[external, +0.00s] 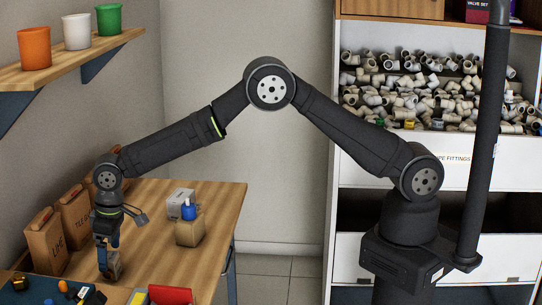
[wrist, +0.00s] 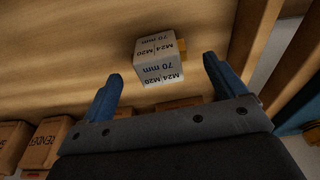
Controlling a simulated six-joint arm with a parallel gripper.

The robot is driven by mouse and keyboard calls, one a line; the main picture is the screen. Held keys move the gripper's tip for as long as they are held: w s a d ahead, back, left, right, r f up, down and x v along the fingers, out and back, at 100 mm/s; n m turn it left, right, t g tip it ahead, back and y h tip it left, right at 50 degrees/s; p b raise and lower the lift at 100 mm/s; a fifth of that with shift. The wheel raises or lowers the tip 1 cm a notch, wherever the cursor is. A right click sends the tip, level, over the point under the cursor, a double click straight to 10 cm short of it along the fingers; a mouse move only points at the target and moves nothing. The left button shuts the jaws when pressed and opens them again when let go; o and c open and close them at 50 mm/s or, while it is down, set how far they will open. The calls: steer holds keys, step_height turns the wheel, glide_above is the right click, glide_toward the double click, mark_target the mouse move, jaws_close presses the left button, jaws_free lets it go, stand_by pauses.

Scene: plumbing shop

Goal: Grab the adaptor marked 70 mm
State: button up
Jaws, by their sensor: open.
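A white block (wrist: 159,62) is printed "70 mm" and "M24 M20", the lettering upside down in the wrist view. A small brass-coloured piece shows at its right side. My gripper (wrist: 163,68) is open, with one blue finger on each side of the block's line and the block showing just past the fingertips. I see no contact between fingers and block. In the external view my gripper (external: 108,262) points down, low over the left part of the wooden table (external: 150,240). I cannot tell for sure where the marked block is in that view.
Brown paper bags (external: 46,241) stand along the wall left of my gripper. A red item (external: 170,295) lies at the front. The table between is mostly clear.

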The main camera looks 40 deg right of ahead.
mark_target(109, 256)
steer(key=f, duration=0.4)
steer(key=shift+w+a, duration=0.3)
steer(key=c, duration=1.1)
